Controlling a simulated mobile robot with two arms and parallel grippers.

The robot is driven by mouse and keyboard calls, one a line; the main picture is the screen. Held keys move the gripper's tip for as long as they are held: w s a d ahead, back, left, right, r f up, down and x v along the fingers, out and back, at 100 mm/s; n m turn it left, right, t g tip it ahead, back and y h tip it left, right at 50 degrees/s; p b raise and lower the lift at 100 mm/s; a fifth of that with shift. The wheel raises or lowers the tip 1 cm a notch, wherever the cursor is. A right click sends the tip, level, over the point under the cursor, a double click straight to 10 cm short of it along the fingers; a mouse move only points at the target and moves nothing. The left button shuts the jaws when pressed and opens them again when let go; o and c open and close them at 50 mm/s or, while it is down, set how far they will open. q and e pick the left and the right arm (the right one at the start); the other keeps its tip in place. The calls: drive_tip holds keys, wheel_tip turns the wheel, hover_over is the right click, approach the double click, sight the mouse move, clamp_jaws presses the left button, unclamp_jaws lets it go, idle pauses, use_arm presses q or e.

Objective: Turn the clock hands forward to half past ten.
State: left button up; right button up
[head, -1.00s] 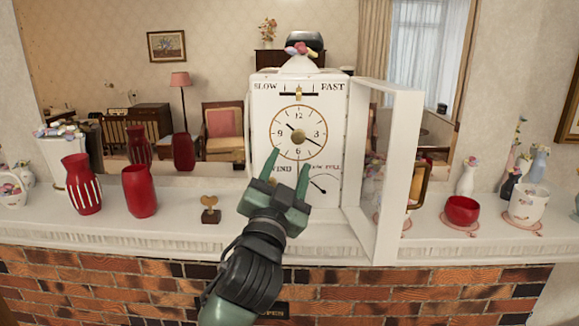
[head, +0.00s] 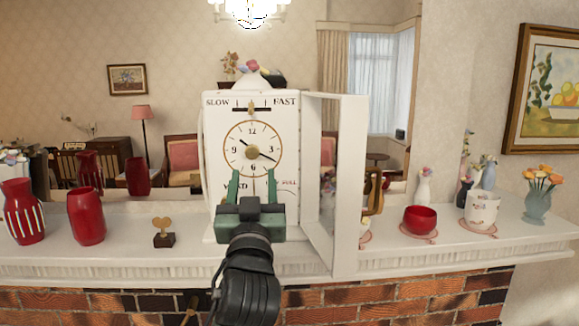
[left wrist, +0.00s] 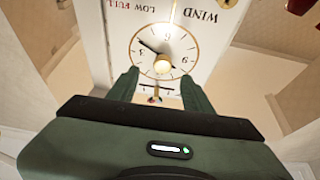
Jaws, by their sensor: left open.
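The white clock (head: 212,130) stands on the mantel with its round dial (head: 234,166) facing me. One hand points near ten and the longer one near four. The brass centre knob (head: 252,153) is clear of my fingers. My left gripper (head: 255,174) is open and empty, its green fingers pointing up in front of the lower dial, either side of the six. My right gripper is not in view.
The clock's white-framed door (head: 352,180) stands open to the right. A red bowl (head: 420,219) and a white pot (head: 481,208) stand to the right. A mirror backs the mantel.

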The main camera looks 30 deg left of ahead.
sight(252, 155)
use_arm(q)
drive_tip(key=p+x, duration=0.1)
drive_tip(key=x, duration=0.3)
drive_tip(key=p+x, duration=0.2)
drive_tip(key=x, duration=0.1)
drive_tip(key=shift+w+a+r+p, duration=0.15)
drive_tip(key=shift+a+p, duration=0.15)
drive_tip(key=shift+a, duration=0.15)
clamp_jaws()
